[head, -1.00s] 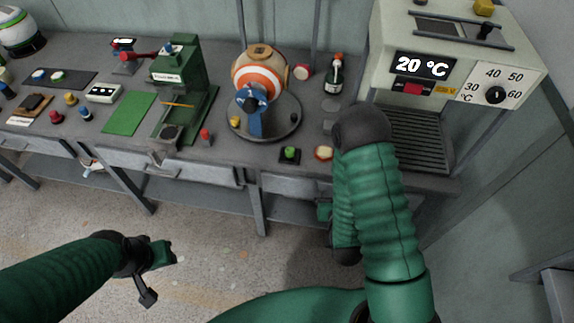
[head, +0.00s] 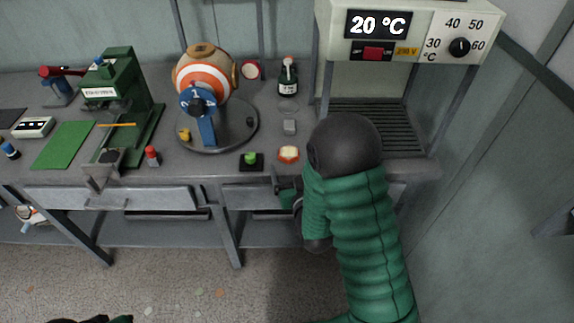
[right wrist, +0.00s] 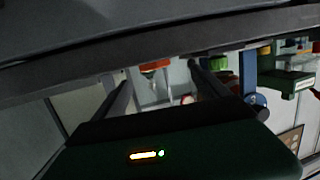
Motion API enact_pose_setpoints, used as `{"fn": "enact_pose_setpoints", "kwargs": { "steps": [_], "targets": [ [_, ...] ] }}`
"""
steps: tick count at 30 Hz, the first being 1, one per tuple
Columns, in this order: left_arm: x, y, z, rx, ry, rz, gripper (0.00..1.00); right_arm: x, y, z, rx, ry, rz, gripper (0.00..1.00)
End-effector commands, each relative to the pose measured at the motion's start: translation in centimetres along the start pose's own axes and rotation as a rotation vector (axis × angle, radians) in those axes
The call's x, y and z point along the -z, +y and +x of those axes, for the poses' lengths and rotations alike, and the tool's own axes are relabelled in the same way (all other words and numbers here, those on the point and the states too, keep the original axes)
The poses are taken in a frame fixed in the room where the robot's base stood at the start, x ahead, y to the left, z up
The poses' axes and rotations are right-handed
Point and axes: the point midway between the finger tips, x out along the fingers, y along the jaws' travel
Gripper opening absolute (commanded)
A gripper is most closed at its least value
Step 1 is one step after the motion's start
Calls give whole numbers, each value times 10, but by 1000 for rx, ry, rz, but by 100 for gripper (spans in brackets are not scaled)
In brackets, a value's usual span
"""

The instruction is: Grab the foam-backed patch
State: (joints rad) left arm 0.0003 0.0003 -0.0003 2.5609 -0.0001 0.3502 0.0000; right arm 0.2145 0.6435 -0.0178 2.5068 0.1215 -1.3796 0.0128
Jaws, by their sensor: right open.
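A small round piece with a cream top and orange rim (head: 289,154), which looks like the foam-backed patch, lies near the bench's front edge. In the right wrist view the orange piece (right wrist: 154,65) shows between my fingers, beyond their tips. My right gripper (head: 285,186) is open and empty, just in front of and below the bench edge, close to the piece but apart from it. My forearm hides part of it. Only a dark bit of my left gripper (head: 100,319) shows at the bottom edge; its jaws are cut off.
A green button on a black base (head: 251,160) sits left of the piece. A grey block (head: 289,127) and a dark bottle (head: 288,80) stand behind it. The striped ball (head: 205,78) is on a round stand. The 20 °C machine (head: 408,35) rises at right. Drawers (head: 160,198) front the bench.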

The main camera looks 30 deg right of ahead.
Motion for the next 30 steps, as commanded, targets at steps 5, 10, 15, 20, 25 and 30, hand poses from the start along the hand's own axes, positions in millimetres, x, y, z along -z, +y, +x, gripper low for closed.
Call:
{"fn": "enact_pose_setpoints", "kwargs": {
  "steps": [5,10,15,20,25,30],
  "targets": [
    [0,0,4,0,2,1,36,1,3,20,-3,1,0,85],
    [-1,0,6,0,2,1,36,-1,6,51,-2,0,0,85],
    [-1,0,7,0,2,1,36,0,5,63,-1,-1,-1,85],
    [-1,0,7,0,1,0,36,0,6,62,-1,-1,0,82],
    [-1,0,7,0,1,1,36,0,6,62,-2,-1,0,60],
    [-1,0,7,0,1,1,36,-1,6,62,-2,-2,0,38]
  ]
}}
